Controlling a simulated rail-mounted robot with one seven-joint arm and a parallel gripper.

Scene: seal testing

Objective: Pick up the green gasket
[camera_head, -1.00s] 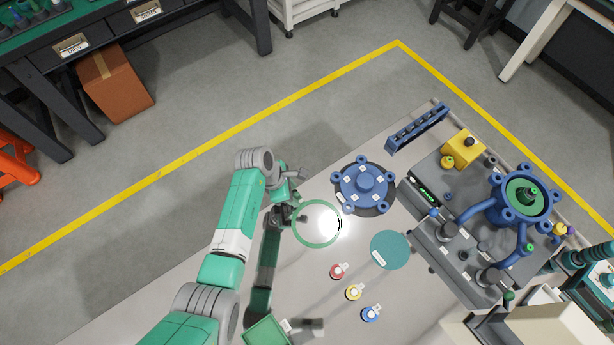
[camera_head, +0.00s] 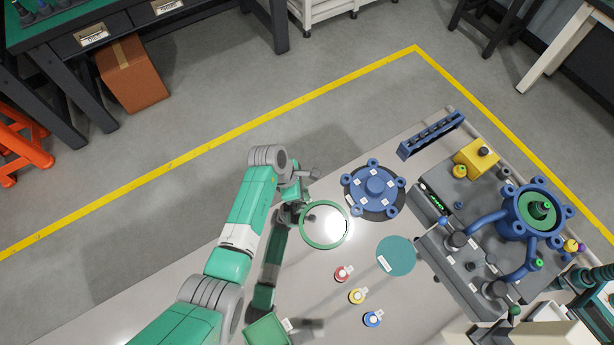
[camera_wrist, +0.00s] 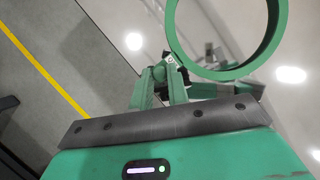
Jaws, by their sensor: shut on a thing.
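The green gasket (camera_head: 323,248) is a thin ring beside my gripper (camera_head: 301,212) over the pale table. In the wrist view the gasket (camera_wrist: 222,74) stands large at the top, its upper part cut off by the frame. My gripper (camera_wrist: 178,80) is shut on the gasket's near-left rim. The arm partly hides the fingers in the head view. I cannot tell how far the ring is above the table.
A blue flanged lid (camera_head: 374,187) lies just right of the gasket. A teal disc (camera_head: 396,256) and red (camera_head: 343,273), yellow (camera_head: 357,296) and blue (camera_head: 372,318) small pieces lie nearby. The grey test rig (camera_head: 470,245) with a blue flanged housing (camera_head: 533,211) fills the right.

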